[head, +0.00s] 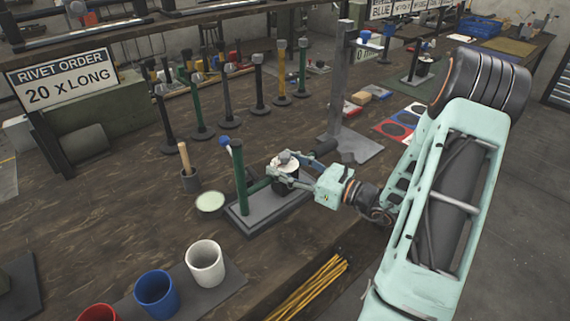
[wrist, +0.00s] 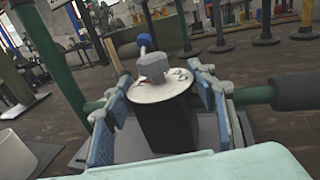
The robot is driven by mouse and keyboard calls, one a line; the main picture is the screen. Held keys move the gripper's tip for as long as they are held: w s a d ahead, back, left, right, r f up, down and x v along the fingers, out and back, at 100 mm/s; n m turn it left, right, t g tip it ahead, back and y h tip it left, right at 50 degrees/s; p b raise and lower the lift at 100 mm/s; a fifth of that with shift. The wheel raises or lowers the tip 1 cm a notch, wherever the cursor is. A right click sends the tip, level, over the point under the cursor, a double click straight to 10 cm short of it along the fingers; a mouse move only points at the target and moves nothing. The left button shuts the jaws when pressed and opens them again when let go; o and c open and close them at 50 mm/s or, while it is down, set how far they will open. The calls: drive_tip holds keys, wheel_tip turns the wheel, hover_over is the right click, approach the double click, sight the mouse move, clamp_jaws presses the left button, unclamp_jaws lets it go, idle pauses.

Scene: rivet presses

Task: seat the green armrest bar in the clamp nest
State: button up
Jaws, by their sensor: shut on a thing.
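The green armrest bar (head: 259,185) lies low and roughly level over a grey base plate (head: 238,217). It also runs sideways in the wrist view (wrist: 255,95), with a dark sleeve (wrist: 293,91) towards its right end. A dark block (wrist: 155,130) under a white disc with a grey knob sits mid-bar. My gripper (head: 288,176) is shut, its blue-padded fingers on both sides of this block (wrist: 160,115). A green upright post (head: 240,175) stands at the plate's left end. The clamp nest is not clearly visible, and I cannot tell whether the bar touches it.
A pale round dish (head: 210,203) and a dark cup with a wooden handle (head: 189,178) stand left of the plate. White (head: 205,264) and blue (head: 156,294) cups stand in front. Several coloured posts and a grey column (head: 341,80) stand behind.

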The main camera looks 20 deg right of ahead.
drive_tip(key=shift+f, duration=0.1)
drive_tip(key=o, duration=1.6)
drive_tip(key=shift+s, duration=0.1)
drive_tip(key=v, duration=1.1)
drive_tip(key=shift+s+d, duration=0.3)
